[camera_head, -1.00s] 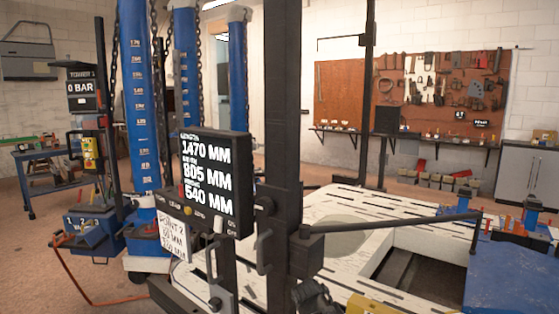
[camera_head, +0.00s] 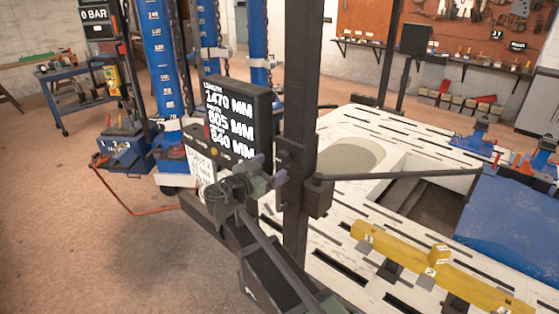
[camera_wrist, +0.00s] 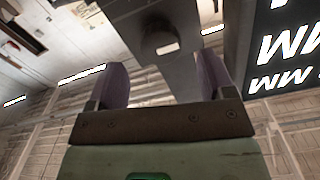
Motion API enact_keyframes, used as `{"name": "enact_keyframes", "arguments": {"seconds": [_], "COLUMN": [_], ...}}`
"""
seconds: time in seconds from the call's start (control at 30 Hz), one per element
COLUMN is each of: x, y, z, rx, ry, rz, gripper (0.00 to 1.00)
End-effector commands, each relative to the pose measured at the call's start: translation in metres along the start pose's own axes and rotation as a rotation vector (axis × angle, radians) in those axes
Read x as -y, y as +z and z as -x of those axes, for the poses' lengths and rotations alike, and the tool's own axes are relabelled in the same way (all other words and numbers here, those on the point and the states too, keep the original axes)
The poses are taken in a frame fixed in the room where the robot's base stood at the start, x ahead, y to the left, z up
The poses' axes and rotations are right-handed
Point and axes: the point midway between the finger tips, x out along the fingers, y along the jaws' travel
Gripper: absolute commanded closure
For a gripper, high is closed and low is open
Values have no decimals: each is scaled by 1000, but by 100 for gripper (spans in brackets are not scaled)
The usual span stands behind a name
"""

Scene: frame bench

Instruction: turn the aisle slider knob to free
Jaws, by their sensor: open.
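My gripper (camera_head: 268,172) is open and empty, close to the dark post (camera_head: 302,120) and below the right side of the measuring display. In the wrist view its two purple fingers (camera_wrist: 165,80) stand apart. Beyond them is a dark block with a round knob-like part (camera_wrist: 160,42), seen between the fingertips and not visibly touched. I cannot tell for sure whether this is the aisle slider knob, nor read its setting. The display (camera_head: 235,118) shows lengths in millimetres; its edge also shows at the right of the wrist view.
A dark rod (camera_head: 400,176) runs right from the post over the white slotted bench (camera_head: 335,240). A yellow bar (camera_head: 400,258) lies on the bench. Blue columns with chains stand behind the display. The floor at left is mostly open, with an orange hose.

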Motion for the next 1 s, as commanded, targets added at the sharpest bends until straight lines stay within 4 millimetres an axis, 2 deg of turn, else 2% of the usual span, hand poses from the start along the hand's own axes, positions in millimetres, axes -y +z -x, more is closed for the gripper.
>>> {"name": "enact_keyframes", "arguments": {"seconds": [0.1, 0.2, 0.33, 0.53, 0.83, 0.87, 1.0], "x": [0, 0, 0, 0, 0, 0, 0], "y": [0, 0, 0, 0, 0, 0, 0], "z": [-27, -42, -49, -50, -49, -49, -49], "rx": [0, 0, 1, 1, 1, 1, 1], "ry": [2, 2, -1, -1, 0, 0, 0], "rz": [0, 1, 1, 1, 1, 1, 5], "gripper": [24, 24, 24, 24, 70, 74, 74]}}
